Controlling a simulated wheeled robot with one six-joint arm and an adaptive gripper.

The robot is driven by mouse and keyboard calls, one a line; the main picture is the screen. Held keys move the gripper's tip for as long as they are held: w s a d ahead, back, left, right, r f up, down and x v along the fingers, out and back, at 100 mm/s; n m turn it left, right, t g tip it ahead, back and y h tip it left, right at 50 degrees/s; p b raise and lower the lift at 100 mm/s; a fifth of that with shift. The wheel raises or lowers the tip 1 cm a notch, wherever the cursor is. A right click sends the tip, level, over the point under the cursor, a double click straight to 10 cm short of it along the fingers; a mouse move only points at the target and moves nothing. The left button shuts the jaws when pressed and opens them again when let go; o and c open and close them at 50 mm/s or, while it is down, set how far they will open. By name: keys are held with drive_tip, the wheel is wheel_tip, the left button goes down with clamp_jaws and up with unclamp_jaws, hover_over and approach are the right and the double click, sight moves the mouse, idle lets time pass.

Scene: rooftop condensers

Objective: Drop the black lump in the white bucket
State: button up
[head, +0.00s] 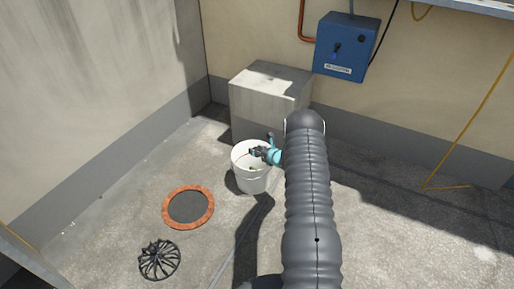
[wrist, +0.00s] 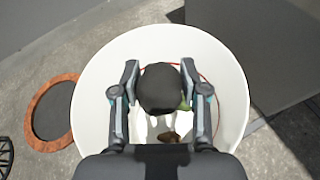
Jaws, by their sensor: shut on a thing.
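The white bucket (head: 252,181) stands on the concrete floor in the head view. Its rim and inner wall (wrist: 98,92) fill the middle of the wrist view. My gripper (head: 262,152) is over the bucket's mouth. In the wrist view my gripper (wrist: 160,85) is shut on the black lump (wrist: 160,88), with one finger on each side of it. The lump is over the bucket's opening; how high it is above the bottom I cannot tell. Inside the bucket, a brown thing (wrist: 168,136) and a green thing (wrist: 185,103) show partly behind the lump.
A concrete block (head: 262,95) stands behind the bucket. A round drain with an orange rim (head: 188,228) and a black domed grate (head: 159,260) lie to its left. A blue box (head: 342,46) hangs on the wall. The floor at right is mostly clear.

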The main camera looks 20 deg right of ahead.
drive_tip(key=shift+f, duration=0.25)
drive_tip(key=o, duration=1.1)
drive_tip(key=v, duration=1.2)
drive_tip(key=shift+r, duration=0.1)
